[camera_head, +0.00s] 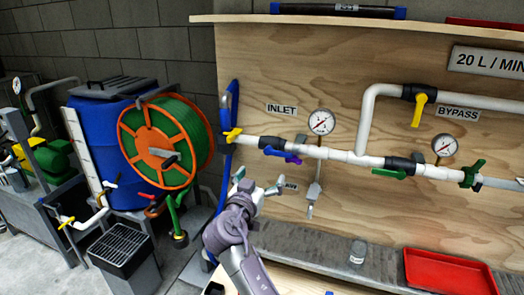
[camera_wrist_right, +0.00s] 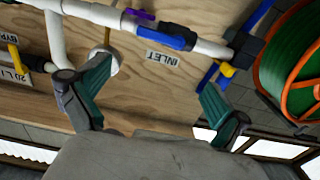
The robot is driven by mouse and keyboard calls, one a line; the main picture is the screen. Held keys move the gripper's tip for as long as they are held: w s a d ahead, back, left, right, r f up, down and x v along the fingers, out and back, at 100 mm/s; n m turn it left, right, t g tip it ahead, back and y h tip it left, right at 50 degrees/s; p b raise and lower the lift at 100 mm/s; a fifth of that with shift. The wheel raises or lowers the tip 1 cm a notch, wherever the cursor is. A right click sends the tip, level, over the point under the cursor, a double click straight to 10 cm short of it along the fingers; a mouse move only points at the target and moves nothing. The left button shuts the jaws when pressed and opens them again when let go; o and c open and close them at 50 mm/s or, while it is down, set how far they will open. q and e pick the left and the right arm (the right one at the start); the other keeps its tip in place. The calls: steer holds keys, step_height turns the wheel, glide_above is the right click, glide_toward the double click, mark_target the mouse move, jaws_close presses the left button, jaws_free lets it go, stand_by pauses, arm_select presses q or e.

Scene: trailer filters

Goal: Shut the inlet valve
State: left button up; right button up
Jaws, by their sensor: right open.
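The INLET label (camera_head: 281,109) is on the plywood board above a white pipe. A yellow-handled valve (camera_head: 232,135) sits at the pipe's left end. My right gripper (camera_head: 260,179) is open and empty, below and left of the purple handle, apart from it. My left gripper is out of view.
A pressure gauge (camera_head: 321,122) stands above the pipe, right of the blue valve. A green handle (camera_head: 390,173) and a yellow bypass handle (camera_head: 420,108) are further right. A hose reel (camera_head: 160,145) is at the left. A red tray (camera_head: 448,272) and a jar (camera_head: 357,252) are below.

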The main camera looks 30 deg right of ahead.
steer(key=p, duration=0.2)
glide_toward(278, 152)
steer(key=d, duration=0.1)
steer(key=p+x, duration=0.1)
steer(key=x, duration=0.7)
steer(key=shift+w+p, duration=0.4)
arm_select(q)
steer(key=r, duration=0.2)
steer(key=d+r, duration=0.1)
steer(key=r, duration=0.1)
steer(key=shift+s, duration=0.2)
